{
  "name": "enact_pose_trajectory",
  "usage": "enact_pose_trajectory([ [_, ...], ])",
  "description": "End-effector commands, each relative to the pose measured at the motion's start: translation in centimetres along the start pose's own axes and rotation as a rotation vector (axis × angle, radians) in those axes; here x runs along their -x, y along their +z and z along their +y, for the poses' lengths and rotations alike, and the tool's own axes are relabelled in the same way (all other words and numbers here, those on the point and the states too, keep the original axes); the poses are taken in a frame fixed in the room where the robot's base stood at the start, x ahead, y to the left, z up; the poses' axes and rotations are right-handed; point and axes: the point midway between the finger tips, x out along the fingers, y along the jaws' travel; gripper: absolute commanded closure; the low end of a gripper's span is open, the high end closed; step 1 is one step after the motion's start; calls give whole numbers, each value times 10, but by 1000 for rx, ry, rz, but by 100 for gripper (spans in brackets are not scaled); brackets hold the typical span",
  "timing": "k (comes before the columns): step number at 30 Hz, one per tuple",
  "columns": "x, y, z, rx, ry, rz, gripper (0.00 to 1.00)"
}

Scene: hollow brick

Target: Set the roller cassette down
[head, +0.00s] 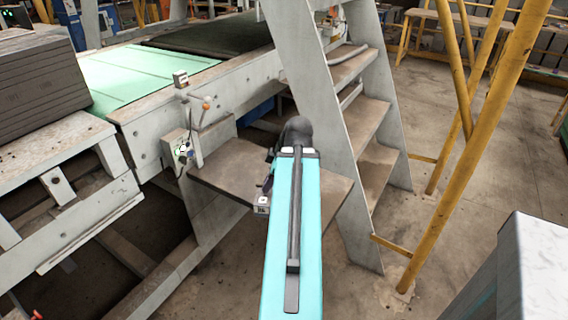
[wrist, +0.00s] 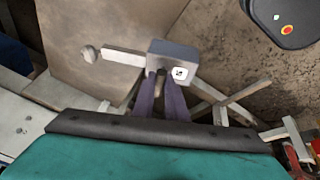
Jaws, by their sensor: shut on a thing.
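The roller cassette, a small grey block (wrist: 172,50) with a white label, is between the fingertips of my gripper (wrist: 161,76) in the wrist view. The dark fingers are shut on its near side. In the head view the labelled grey block (head: 262,205) shows just left of my turquoise arm, in front of the brown platform (head: 215,172). My arm hides most of the gripper there. The cassette appears held above the platform; the exact gap cannot be told. The brown surface (wrist: 95,30) also lies behind it in the wrist view.
A control box (head: 180,150) with knobs and levers stands at the platform's back left. Grey stairs (head: 365,125) rise close on the right, with yellow posts (head: 460,140) beyond. A green conveyor belt (head: 135,75) and a dark stack (head: 40,80) are at left.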

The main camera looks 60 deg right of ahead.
Motion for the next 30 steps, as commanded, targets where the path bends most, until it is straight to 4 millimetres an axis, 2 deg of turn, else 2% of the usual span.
enact_pose_trajectory([
  [1, 4, -2, 1, -1, 0, 1, 100],
  [18, 3, 2, 4, -1, 1, -2, 100],
  [30, -6, 13, 47, -1, 1, -2, 100],
])
